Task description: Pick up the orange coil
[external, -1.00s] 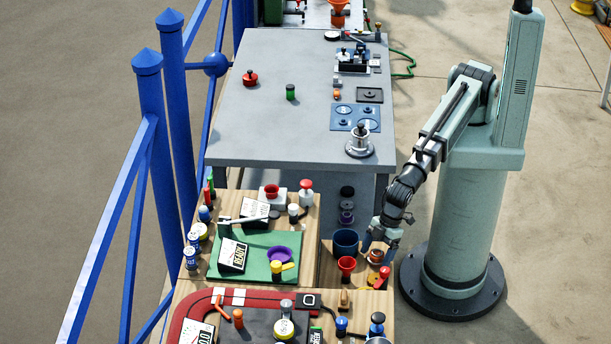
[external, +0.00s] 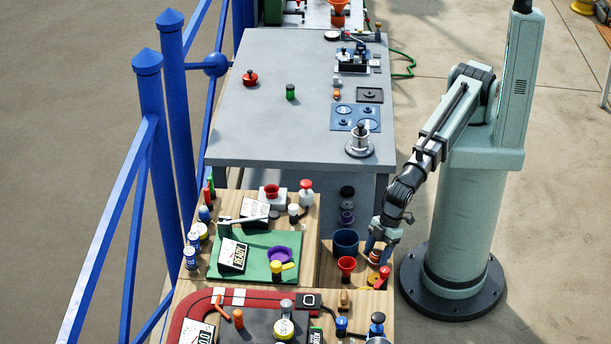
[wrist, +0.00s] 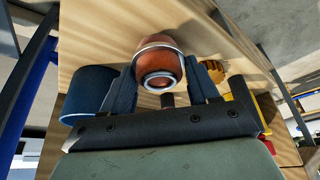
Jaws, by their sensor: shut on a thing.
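The orange coil (wrist: 160,62) is a copper-orange round piece with a pale metal ring, seen between the two fingers in the wrist view. My gripper (wrist: 165,80) is shut on it, one blue-grey finger on each side. In the external view the coil (external: 375,257) shows small and partly hidden below my gripper (external: 378,243), at the right side of the wooden bench. It is low over the wood. I cannot tell whether it still touches the surface.
A dark blue cup (external: 345,242) stands just left of my gripper, also in the wrist view (wrist: 88,92). A red funnel-like cup (external: 346,264) and a red-topped piece (external: 384,272) stand close in front. A yellow toothed piece (wrist: 214,70) lies nearby.

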